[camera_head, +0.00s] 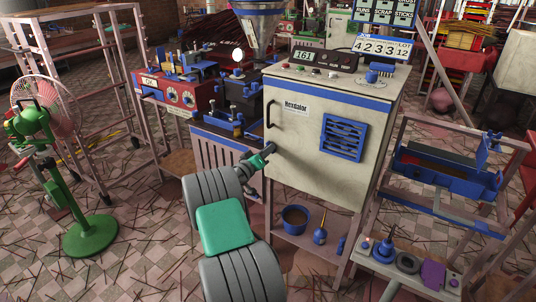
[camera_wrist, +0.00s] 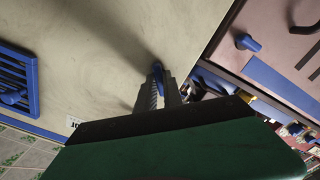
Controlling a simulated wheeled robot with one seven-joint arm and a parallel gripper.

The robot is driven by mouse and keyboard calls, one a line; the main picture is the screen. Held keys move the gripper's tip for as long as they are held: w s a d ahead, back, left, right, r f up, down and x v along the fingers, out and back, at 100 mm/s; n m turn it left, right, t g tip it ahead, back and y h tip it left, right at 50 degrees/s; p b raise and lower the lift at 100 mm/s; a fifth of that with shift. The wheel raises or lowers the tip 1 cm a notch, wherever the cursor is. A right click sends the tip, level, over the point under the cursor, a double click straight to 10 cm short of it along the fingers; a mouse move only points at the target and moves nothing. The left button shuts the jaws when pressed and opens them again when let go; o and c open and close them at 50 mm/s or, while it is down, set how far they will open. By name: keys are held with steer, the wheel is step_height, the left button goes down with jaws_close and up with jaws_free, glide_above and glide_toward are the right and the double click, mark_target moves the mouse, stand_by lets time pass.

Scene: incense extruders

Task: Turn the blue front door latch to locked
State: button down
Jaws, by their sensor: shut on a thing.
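The cream cabinet door (camera_head: 300,165) faces me in the head view, with a black handle (camera_head: 271,114) near its left edge. My gripper (camera_head: 271,149) is at that left edge, below the handle. In the wrist view, its two grey fingers are closed around the blue latch (camera_wrist: 157,70) at the door's edge. Only a narrow blue part of the latch shows between the fingers. The gripper hides the latch in the head view, and I cannot tell its exact angle.
A blue louvred vent (camera_head: 343,138) sits on the door. A blue bucket (camera_head: 295,219) and a small blue oil can (camera_head: 320,236) stand on the shelf below. A red machine (camera_head: 176,92) is at the left, and a green fan (camera_head: 90,236) stands on the floor.

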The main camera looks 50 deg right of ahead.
steer(key=shift+f+m+b, duration=0.1)
steer(key=shift+m+b, duration=5.8)
steer(key=shift+b, duration=3.9)
steer(key=c, duration=1.5)
jaws_free()
steer(key=shift+a, duration=0.1)
steer(key=a, duration=0.2)
steer(key=a+p, duration=0.1)
steer(key=a, duration=0.4)
steer(key=shift+s+a+p, duration=0.35)
steer(key=shift+s+p, duration=0.05)
